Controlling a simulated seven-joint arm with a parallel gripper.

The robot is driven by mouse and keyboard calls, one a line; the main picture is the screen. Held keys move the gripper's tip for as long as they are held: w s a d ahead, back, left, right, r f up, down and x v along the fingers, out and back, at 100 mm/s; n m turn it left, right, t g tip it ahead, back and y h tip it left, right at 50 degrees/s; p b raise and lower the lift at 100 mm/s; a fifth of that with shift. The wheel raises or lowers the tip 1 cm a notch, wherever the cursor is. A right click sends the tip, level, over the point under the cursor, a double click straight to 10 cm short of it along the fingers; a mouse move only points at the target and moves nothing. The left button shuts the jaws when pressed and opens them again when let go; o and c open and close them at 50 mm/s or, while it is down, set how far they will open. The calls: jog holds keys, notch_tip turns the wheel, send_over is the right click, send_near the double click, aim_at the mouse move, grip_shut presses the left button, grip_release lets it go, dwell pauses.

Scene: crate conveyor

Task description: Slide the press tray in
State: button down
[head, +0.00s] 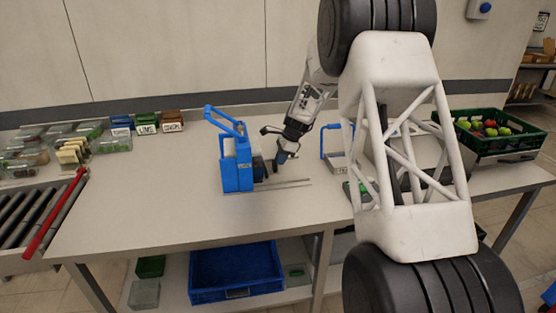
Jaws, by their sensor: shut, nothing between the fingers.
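The blue press (236,163) stands on the white table, its blue lever (226,120) raised and slanting up to the left. Two thin rails (285,184) run out from the press's right side along the table. A dark block (259,168) shows at the press's right side, at the inner end of the rails; I cannot tell whether it is the tray. My gripper (277,163) is shut and empty, pointing down just right of that block, above the rails. I cannot tell whether it touches the block. The inside of the press is hidden.
A grey bin with a blue handle (327,145) stands to the right, partly behind my arm. A green crate of fruit (486,137) is at the far right. Small labelled boxes (147,126) and clear containers (30,145) are at the left, near a roller conveyor (35,215). The table's front left is clear.

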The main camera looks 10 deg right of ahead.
jog(key=d, duration=0.3)
jog(key=shift+d+r, duration=0.1)
jog(key=shift+r, duration=0.25)
jog(key=v, duration=0.9)
jog(key=shift+r, duration=0.15)
jog(key=c, duration=1.5)
grip_release()
jog(key=shift+c, duration=0.2)
jog(key=o, duration=0.5)
jog(key=shift+n, duration=0.4)
jog(key=n, duration=0.1)
jog(key=a+f+n+h, duration=0.1)
jog(key=n, duration=0.1)
jog(key=a+n, duration=0.1)
jog(key=n, duration=0.1)
jog(key=shift+f+h, duration=0.3)
jog(key=a+n+h, duration=0.1)
jog(key=n, duration=0.3)
jog(key=a+f+n+h, duration=0.1)
jog(key=n, duration=0.3)
jog(key=a+f+n, duration=0.1)
jog(key=n, duration=0.3)
jog(key=shift+w+a+f+h, duration=0.1)
jog(key=shift+w+a+h, duration=0.1)
jog(key=shift+w+h, duration=0.15)
